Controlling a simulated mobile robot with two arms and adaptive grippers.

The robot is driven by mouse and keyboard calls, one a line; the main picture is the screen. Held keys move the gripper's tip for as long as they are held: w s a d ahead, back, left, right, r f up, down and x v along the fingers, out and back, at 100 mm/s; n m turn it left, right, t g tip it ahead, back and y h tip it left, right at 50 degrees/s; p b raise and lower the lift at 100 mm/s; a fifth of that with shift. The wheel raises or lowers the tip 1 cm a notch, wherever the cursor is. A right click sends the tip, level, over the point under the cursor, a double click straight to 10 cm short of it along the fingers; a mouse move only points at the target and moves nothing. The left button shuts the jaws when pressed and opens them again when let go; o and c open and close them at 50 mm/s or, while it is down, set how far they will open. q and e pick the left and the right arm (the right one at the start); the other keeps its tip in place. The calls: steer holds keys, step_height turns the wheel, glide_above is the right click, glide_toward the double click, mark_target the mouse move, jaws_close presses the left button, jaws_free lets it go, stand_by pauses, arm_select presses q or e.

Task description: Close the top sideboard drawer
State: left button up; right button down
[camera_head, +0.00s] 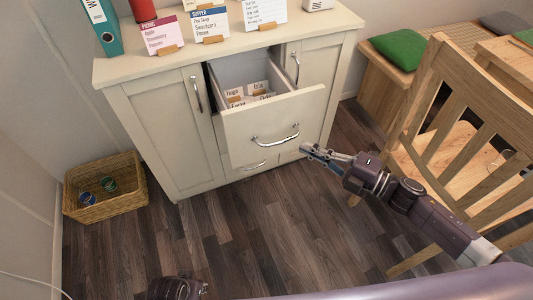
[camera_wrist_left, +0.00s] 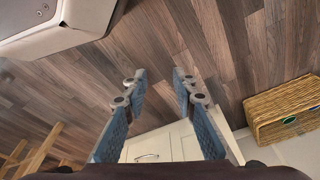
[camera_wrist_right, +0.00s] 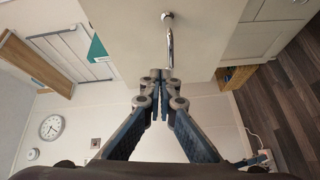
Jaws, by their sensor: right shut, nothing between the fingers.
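The top sideboard drawer (camera_head: 272,120) is pulled open in the head view and holds several name cards in wooden holders. Its cream front carries a curved metal handle (camera_head: 275,136). The cream sideboard (camera_head: 170,125) stands against the wall. My right gripper (camera_head: 308,150) is shut and empty, just right of and below the drawer front's lower right corner. In the right wrist view its closed fingertips (camera_wrist_right: 161,76) are close to a cream front with a metal handle (camera_wrist_right: 168,35); I cannot tell if they touch. My left gripper (camera_wrist_left: 158,78) is open and empty above the floor.
A wooden chair (camera_head: 455,140) stands close to my right arm. A wicker basket (camera_head: 105,205) with two cups sits left of the sideboard. The floor in front is mostly free.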

steer(key=s+a+r+n+g+y, duration=0.2)
steer(key=s+a+n+g, duration=0.1)
steer(key=s+n, duration=0.1)
glide_toward(248, 130)
steer(key=a, duration=0.1)
steer(key=s+a, duration=0.1)
steer(key=a, duration=0.2)
steer(key=shift+s+a+r, duration=0.1)
steer(key=shift+s, duration=0.15)
steer(key=w, duration=0.1)
steer(key=w+a, duration=0.1)
steer(key=w, duration=0.1)
steer(key=shift+w+b, duration=0.1)
steer(key=shift+b, duration=0.3)
steer(key=shift+w+a, duration=0.1)
steer(key=shift+w, duration=0.25)
arm_select(q)
steer(key=shift+w+d+r, duration=0.1)
steer(key=shift+w+r, duration=0.2)
steer(key=shift+r, duration=0.55)
steer(key=shift+s, duration=0.1)
arm_select(e)
steer(key=shift+w, duration=0.1)
